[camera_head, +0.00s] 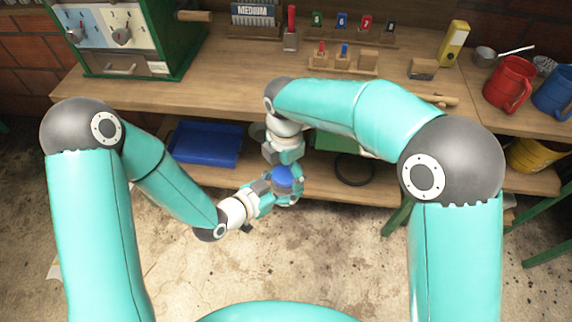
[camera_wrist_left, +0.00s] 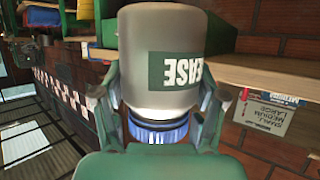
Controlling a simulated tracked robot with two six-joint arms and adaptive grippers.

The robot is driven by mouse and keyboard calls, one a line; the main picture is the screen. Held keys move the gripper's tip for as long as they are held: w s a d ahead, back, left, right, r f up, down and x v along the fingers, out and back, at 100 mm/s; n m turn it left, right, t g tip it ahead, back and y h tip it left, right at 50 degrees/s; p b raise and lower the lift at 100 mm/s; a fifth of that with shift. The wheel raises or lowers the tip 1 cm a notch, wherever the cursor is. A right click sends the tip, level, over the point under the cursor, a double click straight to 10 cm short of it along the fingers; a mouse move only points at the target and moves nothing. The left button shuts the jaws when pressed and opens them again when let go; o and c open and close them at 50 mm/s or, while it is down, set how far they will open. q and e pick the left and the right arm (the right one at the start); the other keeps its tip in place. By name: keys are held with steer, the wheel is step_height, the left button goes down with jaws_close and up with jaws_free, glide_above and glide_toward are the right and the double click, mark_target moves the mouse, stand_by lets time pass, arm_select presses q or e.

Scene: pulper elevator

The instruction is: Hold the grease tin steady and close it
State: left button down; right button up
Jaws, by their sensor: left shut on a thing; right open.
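The grease tin (camera_wrist_left: 165,65) is a grey can with a green label, seen upside down in the left wrist view. Its blue ribbed lid (camera_wrist_left: 158,130) is at the neck end, and a pale band shows between them. In the head view the blue lid (camera_head: 282,180) faces up; most of the tin's body is hidden. My left gripper (camera_head: 279,190) is shut on the tin; its fingers stand on either side of it in the left wrist view (camera_wrist_left: 157,105). My right gripper (camera_head: 284,160) is open, close behind the lid; whether it touches is unclear.
The wooden bench (camera_head: 225,75) lies beyond my arms. A blue tray (camera_head: 207,143) and a dark ring (camera_head: 354,169) sit on the lower shelf. Red (camera_head: 509,84) and blue (camera_head: 553,90) mugs stand at the right. Floor in front is clear.

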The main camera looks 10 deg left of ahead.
steer(key=c, duration=1.2)
steer(key=m, duration=0.5)
steer(key=shift+c, duration=0.2)
steer(key=m, duration=1)
steer(key=shift+m, duration=0.4)
steer(key=m, duration=0.4)
steer(key=shift+a, duration=0.1)
steer(key=m, duration=0.7)
steer(key=shift+w+m, duration=0.1)
steer(key=shift+m, duration=0.2)
steer(key=o, duration=1.3)
